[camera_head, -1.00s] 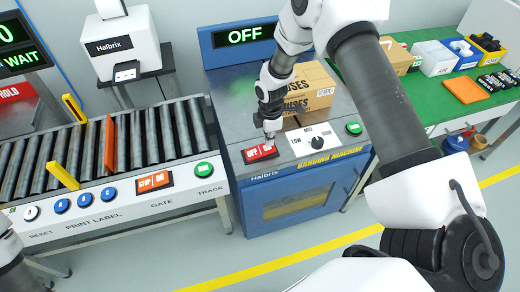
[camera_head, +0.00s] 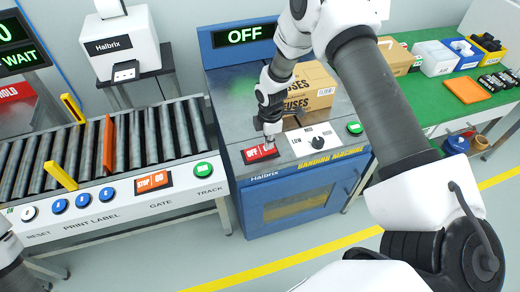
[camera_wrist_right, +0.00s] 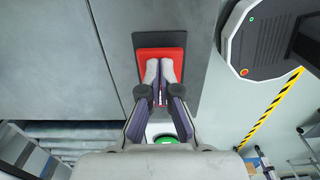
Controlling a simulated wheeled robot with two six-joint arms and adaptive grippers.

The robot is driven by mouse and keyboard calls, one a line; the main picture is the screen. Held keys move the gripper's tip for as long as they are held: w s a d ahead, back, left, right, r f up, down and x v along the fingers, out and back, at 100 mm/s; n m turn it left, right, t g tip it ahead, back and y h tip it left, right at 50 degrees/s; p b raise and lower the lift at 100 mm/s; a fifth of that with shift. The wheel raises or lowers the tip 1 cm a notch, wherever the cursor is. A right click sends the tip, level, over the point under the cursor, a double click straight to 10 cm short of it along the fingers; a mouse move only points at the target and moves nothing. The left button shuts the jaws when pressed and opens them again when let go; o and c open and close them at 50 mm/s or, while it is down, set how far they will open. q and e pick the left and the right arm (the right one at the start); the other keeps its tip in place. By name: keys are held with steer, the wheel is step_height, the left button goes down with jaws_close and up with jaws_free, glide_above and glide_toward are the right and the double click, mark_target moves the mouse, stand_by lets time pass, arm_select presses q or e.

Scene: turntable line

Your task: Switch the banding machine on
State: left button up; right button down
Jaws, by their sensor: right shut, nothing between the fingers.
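The blue banding machine (camera_head: 300,215) stands in the middle, and its display (camera_head: 243,36) reads OFF in green. Its red OFF/ON rocker switch (camera_head: 255,154) is on the near left of the top panel; it also shows as a red plate in the right wrist view (camera_wrist_right: 150,54). My right gripper (camera_head: 269,139) is shut and empty, pointing down at the switch's right half and covering much of the ON label. In the right wrist view its fingertips (camera_wrist_right: 160,70) overlap the red plate; I cannot tell whether they touch it. My left gripper is out of view.
A LOW/MID dial (camera_head: 318,143) and a green button (camera_head: 354,128) sit right of the switch. A cardboard box (camera_head: 318,88) stands behind, on the machine. The roller conveyor (camera_head: 155,135) with STOP/GO buttons (camera_head: 153,182) is left; a green table (camera_head: 450,110) is right.

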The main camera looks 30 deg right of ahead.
steer(key=shift+f, duration=0.4)
steer(key=shift+r, duration=0.1)
step_height(320, 180, up, 7)
steer(key=p, duration=0.5)
stand_by(0.4)
